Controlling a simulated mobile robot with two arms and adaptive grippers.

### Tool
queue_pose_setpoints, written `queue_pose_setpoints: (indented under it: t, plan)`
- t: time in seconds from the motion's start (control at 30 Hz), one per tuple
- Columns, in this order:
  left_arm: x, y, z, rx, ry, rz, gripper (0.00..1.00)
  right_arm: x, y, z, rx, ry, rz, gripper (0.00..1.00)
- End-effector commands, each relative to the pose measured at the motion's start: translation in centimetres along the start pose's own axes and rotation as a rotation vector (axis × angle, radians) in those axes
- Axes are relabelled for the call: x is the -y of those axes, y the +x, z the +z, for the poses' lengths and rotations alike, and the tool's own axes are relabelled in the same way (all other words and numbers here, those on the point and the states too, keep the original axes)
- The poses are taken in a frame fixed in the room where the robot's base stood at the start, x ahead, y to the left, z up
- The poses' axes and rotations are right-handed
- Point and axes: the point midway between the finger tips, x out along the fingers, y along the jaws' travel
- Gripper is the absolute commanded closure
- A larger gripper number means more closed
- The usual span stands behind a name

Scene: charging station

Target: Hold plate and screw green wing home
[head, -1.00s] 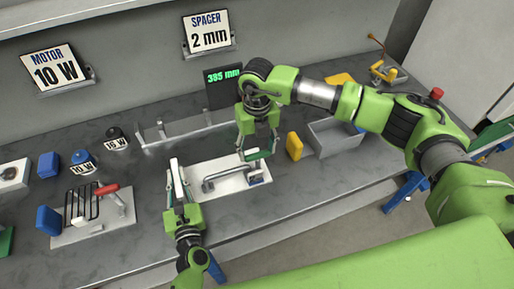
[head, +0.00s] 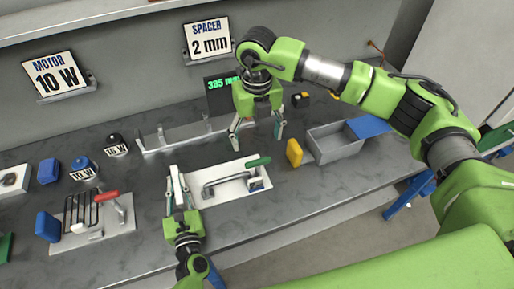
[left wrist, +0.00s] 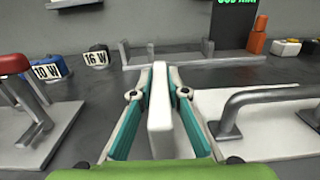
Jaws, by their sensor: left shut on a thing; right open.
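The white plate (head: 210,200) lies on the bench with a grey bar handle (head: 225,181) on it. The green wing (head: 258,161) sits at the plate's right end, over a small metal part. My left gripper (head: 178,190) is shut on an upright white block (head: 175,180) at the plate's left end. In the left wrist view the block (left wrist: 160,112) stands between the fingers and the plate (left wrist: 270,135) is to the right. My right gripper (head: 257,142) is open and empty, its fingers spread above and behind the wing, apart from it.
A yellow block (head: 294,152) and a grey bin (head: 335,145) stand right of the plate. A grey rail (head: 185,132) and a dark display (head: 222,95) are behind. A red-handled fixture (head: 95,225) with a black rack is at left. Bare bench lies in front of the plate.

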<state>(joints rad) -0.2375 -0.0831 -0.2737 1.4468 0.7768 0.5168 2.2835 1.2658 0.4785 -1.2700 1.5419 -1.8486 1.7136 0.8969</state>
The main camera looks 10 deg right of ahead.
Motion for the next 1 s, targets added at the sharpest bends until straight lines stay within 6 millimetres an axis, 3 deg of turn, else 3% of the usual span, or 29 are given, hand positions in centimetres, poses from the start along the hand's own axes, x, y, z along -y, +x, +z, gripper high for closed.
queue_pose_setpoints:
  t: [0.1, 0.23, 0.67, 0.7, 0.77, 1.0]
  plan:
    - [0.0, 0.0, -0.1, -0.002, 0.000, -0.001, 1.00, 0.0, -2.0, 0.1, 0.003, 0.000, 0.001, 0.28]
    - [0.0, 0.0, -0.1, -0.002, 0.000, -0.001, 1.00, 0.0, -3.2, 0.0, 0.000, 0.000, 0.001, 0.28]
    - [0.0, 0.0, -0.1, -0.002, 0.000, 0.000, 1.00, 0.0, -3.6, 0.0, 0.000, 0.000, 0.001, 0.28]
    - [0.0, 0.0, -0.1, -0.002, 0.000, 0.000, 0.80, 0.0, -3.6, 0.0, 0.000, 0.000, 0.001, 0.28]
    - [0.0, 0.0, -0.1, -0.001, 0.000, 0.000, 0.66, 0.0, -3.6, 0.0, 0.000, 0.000, 0.001, 0.28]
    - [0.0, 0.0, 0.0, -0.001, 0.000, 0.000, 0.66, 0.0, -3.5, 0.0, 0.000, 0.000, 0.001, 0.28]
